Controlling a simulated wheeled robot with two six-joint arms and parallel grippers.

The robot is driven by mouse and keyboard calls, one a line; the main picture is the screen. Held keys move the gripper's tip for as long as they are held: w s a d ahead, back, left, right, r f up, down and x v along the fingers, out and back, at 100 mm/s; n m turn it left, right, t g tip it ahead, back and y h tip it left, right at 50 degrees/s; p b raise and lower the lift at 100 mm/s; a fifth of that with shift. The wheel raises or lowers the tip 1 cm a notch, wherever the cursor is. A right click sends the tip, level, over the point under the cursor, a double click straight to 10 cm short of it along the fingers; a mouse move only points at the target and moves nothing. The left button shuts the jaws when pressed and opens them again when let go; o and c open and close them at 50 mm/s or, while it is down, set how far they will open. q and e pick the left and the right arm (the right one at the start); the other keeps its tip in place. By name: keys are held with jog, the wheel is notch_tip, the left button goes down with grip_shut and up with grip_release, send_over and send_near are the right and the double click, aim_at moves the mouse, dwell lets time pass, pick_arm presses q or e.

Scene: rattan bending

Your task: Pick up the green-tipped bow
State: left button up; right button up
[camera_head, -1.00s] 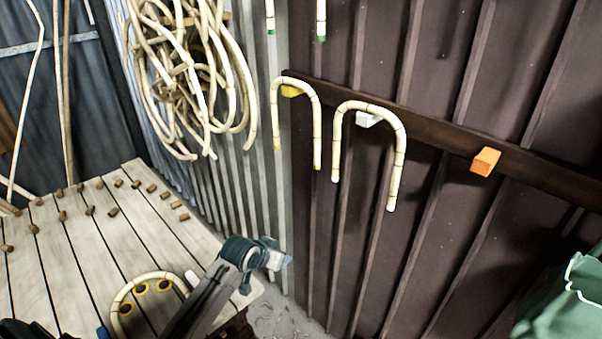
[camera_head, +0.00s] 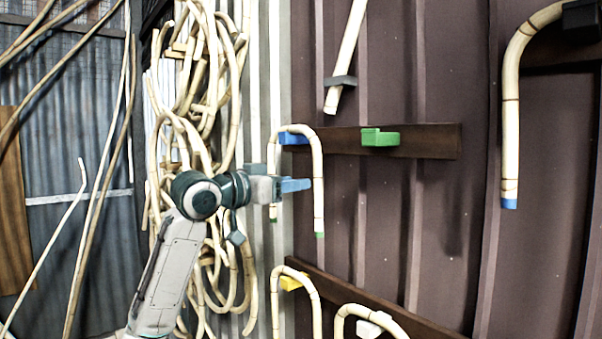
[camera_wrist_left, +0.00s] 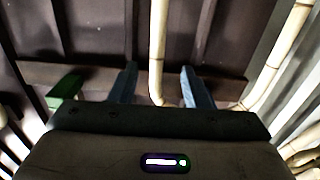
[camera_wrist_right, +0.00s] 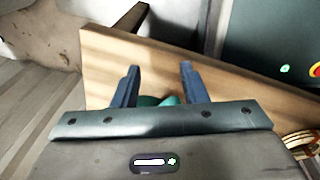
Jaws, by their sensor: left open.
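The green-tipped bow (camera_head: 318,185) is a pale cane arch with green leg ends, hanging on a blue peg (camera_head: 293,138) on the dark wall. My left gripper (camera_head: 296,185) is open and level with the bow's legs, its fingers pointing at the right leg. In the left wrist view a cane leg (camera_wrist_left: 157,45) runs between the spread fingers of this gripper (camera_wrist_left: 160,88). I cannot tell whether the fingers reach past it. My right gripper (camera_wrist_right: 158,85) is open in the right wrist view only, above a wooden board, with something green partly hidden between its fingers.
A green peg (camera_head: 380,138) is bare to the right of the bow. A yellow peg (camera_head: 292,282) and a white peg (camera_head: 369,327) hold other bows below. A blue-tipped bow (camera_head: 511,130) hangs at right. Coiled canes (camera_head: 197,130) hang behind my left arm.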

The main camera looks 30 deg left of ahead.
pick_arm(q)
jog(key=p+x, duration=0.2)
jog(key=x, duration=0.1)
jog(key=p+x, duration=0.2)
jog(key=x, duration=0.2)
jog(key=f+p+x, duration=0.1)
jog(key=p+x, duration=0.2)
jog(key=shift+d, duration=0.3)
jog(key=shift+s+a, duration=0.1)
jog(key=shift+a, duration=0.05)
jog(key=c, duration=0.8)
grip_shut()
pick_arm(e)
notch_tip(320, 180, up, 7)
jog(key=a, duration=0.1)
jog(key=shift+s+r, duration=0.15)
jog(key=shift+s, duration=0.15)
